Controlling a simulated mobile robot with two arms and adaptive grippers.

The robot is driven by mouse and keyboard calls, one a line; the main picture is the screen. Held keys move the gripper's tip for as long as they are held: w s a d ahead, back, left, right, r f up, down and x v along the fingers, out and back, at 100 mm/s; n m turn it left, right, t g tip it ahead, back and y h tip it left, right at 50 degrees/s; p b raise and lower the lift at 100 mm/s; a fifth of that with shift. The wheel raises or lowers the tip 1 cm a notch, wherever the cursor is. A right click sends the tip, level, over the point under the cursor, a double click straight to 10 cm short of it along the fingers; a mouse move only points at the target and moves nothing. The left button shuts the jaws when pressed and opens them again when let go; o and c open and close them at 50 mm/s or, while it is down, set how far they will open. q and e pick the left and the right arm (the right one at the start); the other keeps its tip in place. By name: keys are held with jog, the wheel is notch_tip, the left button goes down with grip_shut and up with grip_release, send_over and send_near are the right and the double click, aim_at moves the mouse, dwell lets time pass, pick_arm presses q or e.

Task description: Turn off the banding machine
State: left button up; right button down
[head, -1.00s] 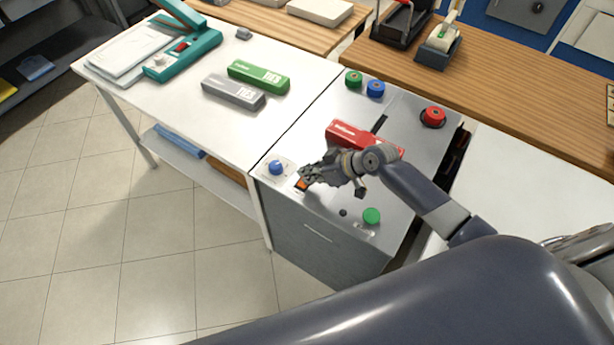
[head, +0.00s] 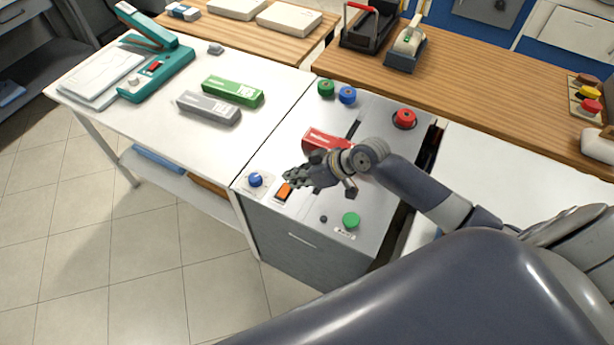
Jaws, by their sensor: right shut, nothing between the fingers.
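The banding machine (head: 385,145) is a grey metal cabinet with a red block (head: 322,138) and a dark slot on its top. An orange rocker switch (head: 283,191) sits near its front left edge, beside a blue knob (head: 255,180). A green button (head: 351,220) is at the front right. My right gripper (head: 288,179) is shut and empty, with its fingertips just above and behind the orange switch; I cannot tell whether they touch it. The gripper and wrist hide part of the top and of the red block. My left gripper is out of view.
A white table (head: 160,125) on the left holds a teal sealer (head: 155,70) and green and grey tie boxes. A wooden counter (head: 480,80) runs behind. Tiled floor is open at front left.

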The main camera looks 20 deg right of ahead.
jog(key=shift+s+a+b+v, duration=0.15)
jog(key=shift+v, duration=0.7)
jog(key=shift+s+a+b+v, duration=0.1)
jog(key=shift+s+a+v, duration=0.05)
jog(key=shift+v, duration=0.7)
jog(key=shift+s+a+b+v, duration=0.15)
jog(key=shift+v, duration=0.7)
